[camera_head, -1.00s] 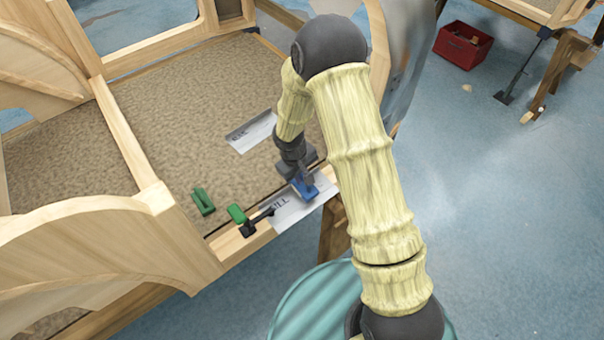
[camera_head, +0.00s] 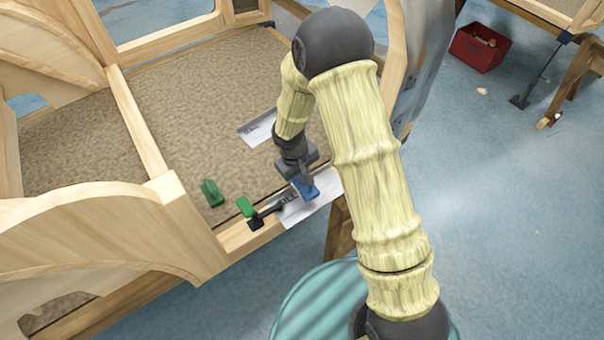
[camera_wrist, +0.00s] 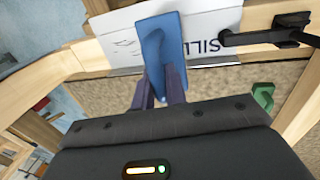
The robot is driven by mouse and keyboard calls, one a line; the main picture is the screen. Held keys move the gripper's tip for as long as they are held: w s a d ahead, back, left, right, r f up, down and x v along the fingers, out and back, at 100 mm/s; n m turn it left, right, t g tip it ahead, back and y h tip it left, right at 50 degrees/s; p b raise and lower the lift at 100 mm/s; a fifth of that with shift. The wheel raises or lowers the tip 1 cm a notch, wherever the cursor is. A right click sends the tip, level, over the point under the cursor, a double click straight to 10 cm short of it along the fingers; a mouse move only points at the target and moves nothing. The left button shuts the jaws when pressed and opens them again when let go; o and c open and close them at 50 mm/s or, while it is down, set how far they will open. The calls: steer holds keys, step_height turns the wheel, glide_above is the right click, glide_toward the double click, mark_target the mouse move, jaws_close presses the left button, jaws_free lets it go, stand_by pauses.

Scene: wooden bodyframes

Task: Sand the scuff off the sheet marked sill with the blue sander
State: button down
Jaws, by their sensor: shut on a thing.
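The sheet marked SILL (camera_head: 318,205) is a pale metal plate on the wooden edge rail, with a bent lip at its inner side. It also shows in the wrist view (camera_wrist: 221,22), where grey marks lie left of the sander. My gripper (camera_head: 304,182) is shut on the blue sander (camera_head: 308,191). In the wrist view the sander (camera_wrist: 158,42) is between my fingers (camera_wrist: 162,85) and over the sheet. I cannot tell whether it touches the sheet. A black clamp (camera_head: 262,217) with a green handle reaches onto the sheet's left end.
A second pale sheet (camera_head: 258,130) lies on the brown floor panel behind. A loose green block (camera_head: 212,193) lies left of the clamp. Wooden ribs (camera_head: 110,235) rise at left. A teal ribbed round object (camera_head: 310,300) stands below the rail, and a red box (camera_head: 480,47) is at far right.

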steer(key=shift+r+p, duration=1.65)
steer(key=shift+r, duration=0.9)
steer(key=shift+r+p, duration=1.1)
steer(key=shift+r, duration=0.45)
